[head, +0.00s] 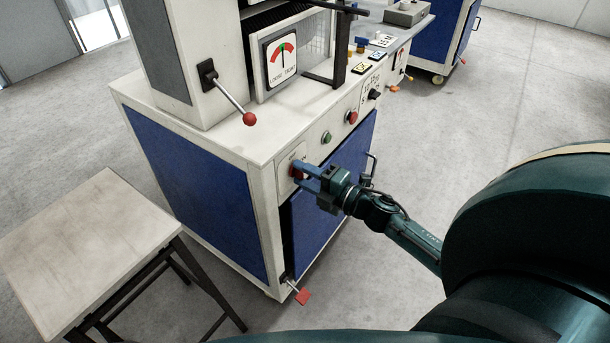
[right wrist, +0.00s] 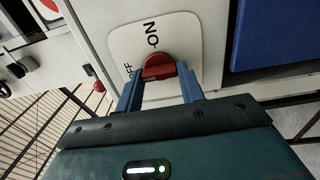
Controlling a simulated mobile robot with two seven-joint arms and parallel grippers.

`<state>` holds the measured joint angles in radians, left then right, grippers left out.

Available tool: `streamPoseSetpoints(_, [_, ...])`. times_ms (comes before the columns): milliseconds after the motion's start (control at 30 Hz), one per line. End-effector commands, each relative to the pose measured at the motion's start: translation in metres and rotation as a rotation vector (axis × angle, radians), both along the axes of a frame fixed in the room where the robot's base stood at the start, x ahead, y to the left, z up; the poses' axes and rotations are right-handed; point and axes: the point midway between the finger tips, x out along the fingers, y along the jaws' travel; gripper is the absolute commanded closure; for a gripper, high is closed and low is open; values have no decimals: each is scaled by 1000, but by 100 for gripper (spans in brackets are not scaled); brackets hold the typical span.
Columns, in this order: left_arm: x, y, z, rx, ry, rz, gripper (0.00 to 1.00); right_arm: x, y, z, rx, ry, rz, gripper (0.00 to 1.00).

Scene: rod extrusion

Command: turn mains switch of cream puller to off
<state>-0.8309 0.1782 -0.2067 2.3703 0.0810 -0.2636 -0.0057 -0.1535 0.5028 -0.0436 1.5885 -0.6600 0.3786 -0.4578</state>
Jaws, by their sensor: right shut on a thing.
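The cream puller (head: 262,165) is a cream machine with blue panels. Its mains switch is a red knob (right wrist: 158,66) on a white plate (right wrist: 181,27) marked ON, with a partly hidden OFF label beside the knob. I cannot tell exactly which mark the knob points to. My left gripper is not in view.
A green button (head: 326,137), a red button (head: 351,117) and a black knob (head: 374,94) sit along the same front strip. A red-ended lever (head: 249,118) sticks out above. A small table (head: 90,240) stands at left.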

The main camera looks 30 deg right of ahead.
Motion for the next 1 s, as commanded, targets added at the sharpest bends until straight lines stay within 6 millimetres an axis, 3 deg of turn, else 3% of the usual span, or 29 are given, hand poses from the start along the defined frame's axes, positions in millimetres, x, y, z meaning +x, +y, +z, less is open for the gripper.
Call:
streamPoseSetpoints(200, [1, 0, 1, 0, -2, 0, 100, 0, 0, 0, -4, -1, 1, 85])
streamPoseSetpoints(233, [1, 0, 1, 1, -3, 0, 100, 0, 0, 0, -4, -1, 1, 60])
streamPoseSetpoints(467, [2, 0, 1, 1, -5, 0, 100, 0, 0, 0, -2, 0, 1, 41])
streamPoseSetpoints(767, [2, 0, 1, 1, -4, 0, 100, -2, -1, 0, -1, 1, 0, 40])
streamPoseSetpoints(1000, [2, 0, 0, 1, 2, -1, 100, -34, -14, -2, -1, 5, 0, 40])
